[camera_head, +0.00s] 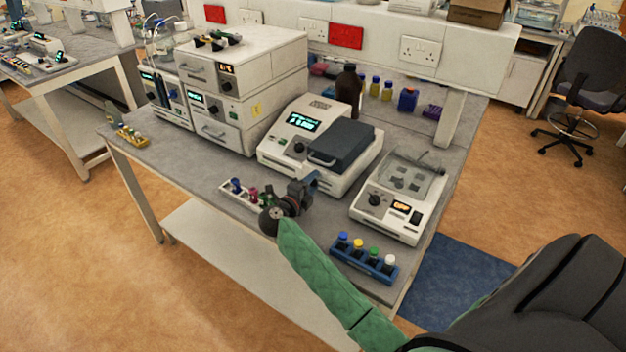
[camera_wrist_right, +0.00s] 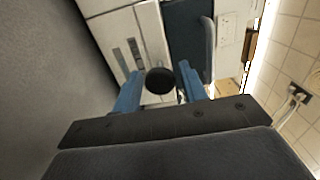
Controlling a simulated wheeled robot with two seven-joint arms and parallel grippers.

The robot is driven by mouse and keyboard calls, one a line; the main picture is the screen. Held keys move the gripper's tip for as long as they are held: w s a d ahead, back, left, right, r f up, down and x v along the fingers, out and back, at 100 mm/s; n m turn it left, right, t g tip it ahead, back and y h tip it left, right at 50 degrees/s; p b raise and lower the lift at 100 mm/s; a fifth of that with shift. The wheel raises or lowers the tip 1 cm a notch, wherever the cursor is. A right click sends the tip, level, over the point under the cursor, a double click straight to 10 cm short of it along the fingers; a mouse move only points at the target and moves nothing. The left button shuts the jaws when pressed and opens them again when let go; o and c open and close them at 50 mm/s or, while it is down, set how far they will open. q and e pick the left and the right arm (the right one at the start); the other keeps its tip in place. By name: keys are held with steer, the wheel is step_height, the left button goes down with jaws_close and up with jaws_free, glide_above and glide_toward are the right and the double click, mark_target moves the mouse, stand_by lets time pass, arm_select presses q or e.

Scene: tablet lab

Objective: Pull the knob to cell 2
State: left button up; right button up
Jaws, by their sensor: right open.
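A white instrument (camera_head: 285,150) with a lit green display and a dark grey lid (camera_head: 343,142) stands mid-bench. In the right wrist view, a round black knob (camera_wrist_right: 160,81) sits in front of the white instrument body. My right gripper (camera_head: 304,187) is in front of the instrument, above the bench's front part. Its blue fingers (camera_wrist_right: 161,92) are apart, one on each side of the knob; I cannot tell whether they touch it. In the head view the gripper covers this knob. No cell numbers can be read. My left gripper is not in view.
A blue rack (camera_head: 362,262) of capped bottles stands at the front right edge. A white device (camera_head: 402,195) with a clear lid is to the right. Stacked instruments (camera_head: 240,85) stand at the left. A brown bottle (camera_head: 348,88) is behind.

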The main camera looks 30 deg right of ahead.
steer(key=shift+w+d, duration=0.1)
steer(key=shift+d, duration=0.05)
jaws_close()
steer(key=shift+v, duration=1.95)
steer(key=shift+d+f, duration=0.1)
jaws_free()
